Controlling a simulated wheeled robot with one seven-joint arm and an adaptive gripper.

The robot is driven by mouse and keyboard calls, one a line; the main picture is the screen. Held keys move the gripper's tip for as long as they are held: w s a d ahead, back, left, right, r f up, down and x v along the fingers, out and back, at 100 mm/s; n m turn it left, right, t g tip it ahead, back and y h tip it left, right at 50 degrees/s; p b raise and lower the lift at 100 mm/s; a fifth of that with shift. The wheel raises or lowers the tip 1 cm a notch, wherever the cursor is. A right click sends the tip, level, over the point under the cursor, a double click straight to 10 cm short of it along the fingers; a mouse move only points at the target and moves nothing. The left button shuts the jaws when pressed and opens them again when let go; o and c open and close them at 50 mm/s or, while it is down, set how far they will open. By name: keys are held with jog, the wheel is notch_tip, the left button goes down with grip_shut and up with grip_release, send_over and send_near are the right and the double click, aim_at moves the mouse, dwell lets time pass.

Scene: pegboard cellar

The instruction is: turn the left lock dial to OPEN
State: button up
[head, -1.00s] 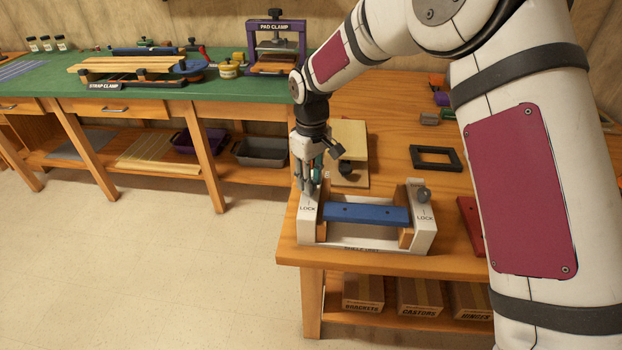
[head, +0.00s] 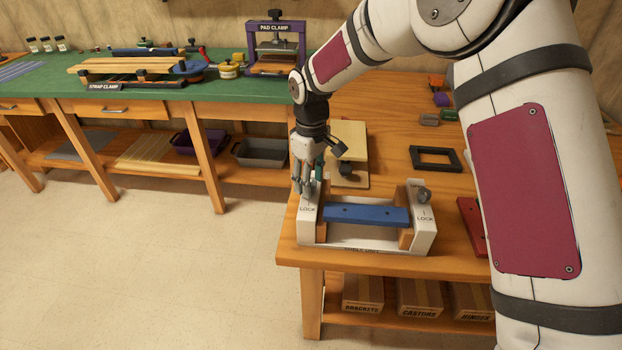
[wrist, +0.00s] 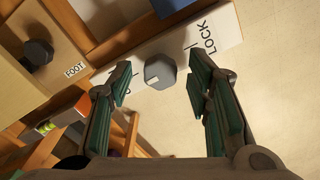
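The left lock dial (wrist: 160,72) is a grey knob with a pale mark on its lower left side, in the wrist view. The word LOCK (wrist: 205,38) is printed right of it; lettering to its left is mostly hidden by a finger. My gripper (wrist: 160,78) is open, with one finger on each side of the dial and visible gaps between. In the head view my gripper (head: 306,190) points down over the left end of the white fixture (head: 422,240) and hides the left dial. The right dial (head: 424,194) shows on the other end.
A blue bar (head: 366,215) spans the fixture between wooden blocks. A board with a dark knob (head: 349,140) stands just behind my gripper; the wrist view shows its FOOT label (wrist: 75,70). A black frame (head: 435,158) and a red piece (head: 470,225) lie to the right.

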notch_tip(320, 180, up, 12)
dwell(0.7)
